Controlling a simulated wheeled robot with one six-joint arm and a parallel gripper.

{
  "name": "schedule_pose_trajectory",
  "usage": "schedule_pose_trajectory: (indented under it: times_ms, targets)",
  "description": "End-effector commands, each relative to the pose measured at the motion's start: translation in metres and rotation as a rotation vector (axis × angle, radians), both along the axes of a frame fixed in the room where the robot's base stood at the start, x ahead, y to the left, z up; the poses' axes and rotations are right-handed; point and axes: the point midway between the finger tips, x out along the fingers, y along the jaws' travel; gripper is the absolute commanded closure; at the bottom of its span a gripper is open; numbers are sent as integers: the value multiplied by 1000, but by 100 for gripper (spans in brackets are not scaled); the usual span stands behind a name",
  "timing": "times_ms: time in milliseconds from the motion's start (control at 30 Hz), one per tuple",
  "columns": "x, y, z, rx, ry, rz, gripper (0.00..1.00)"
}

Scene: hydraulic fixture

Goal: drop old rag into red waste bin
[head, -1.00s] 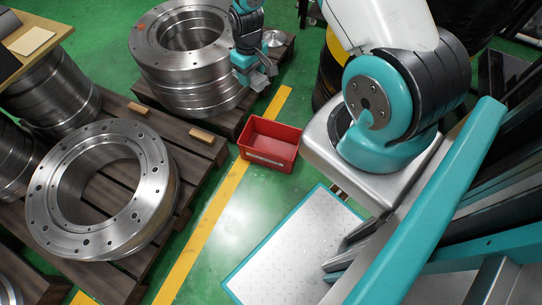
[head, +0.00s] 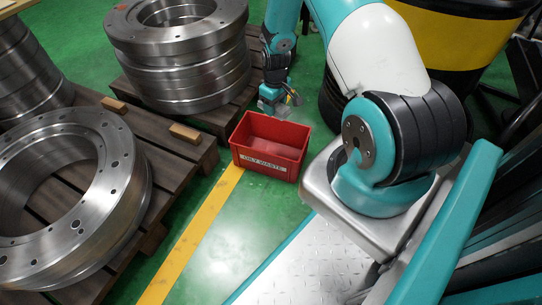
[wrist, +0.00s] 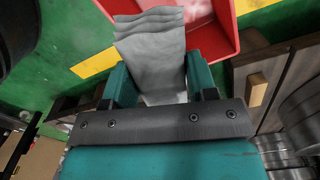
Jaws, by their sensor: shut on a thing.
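The red waste bin (head: 270,146), labelled "OILY WASTE", stands on the green floor in the middle of the head view. Its inside looks empty there. My gripper (head: 277,97) is just behind the bin's far edge in the head view, above the floor. In the wrist view my gripper (wrist: 160,88) is shut on the old rag (wrist: 155,45), a grey folded cloth that extends past the fingertips. The red bin (wrist: 222,42) shows beyond and to the right of the rag there. The rag overlaps part of the bin's rim in that view.
Steel rings (head: 180,60) are stacked on a wooden pallet behind the bin. Another large ring (head: 125,190) lies on a pallet (head: 165,165) at left. A yellow floor line (head: 195,235) runs up to the bin. A yellow-and-black drum (head: 440,40) stands at the back right.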

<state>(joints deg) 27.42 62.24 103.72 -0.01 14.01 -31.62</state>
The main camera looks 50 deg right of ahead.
Motion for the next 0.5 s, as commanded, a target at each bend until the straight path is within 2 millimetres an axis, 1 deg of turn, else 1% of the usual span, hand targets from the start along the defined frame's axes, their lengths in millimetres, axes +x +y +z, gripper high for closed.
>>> schedule_pose_trajectory:
  times_ms: [167, 500]
  targets:
    - [0, -1, -12, 0, 0, 0, 74]
    - [0, 0, -53, 0, 0, 0, 74]
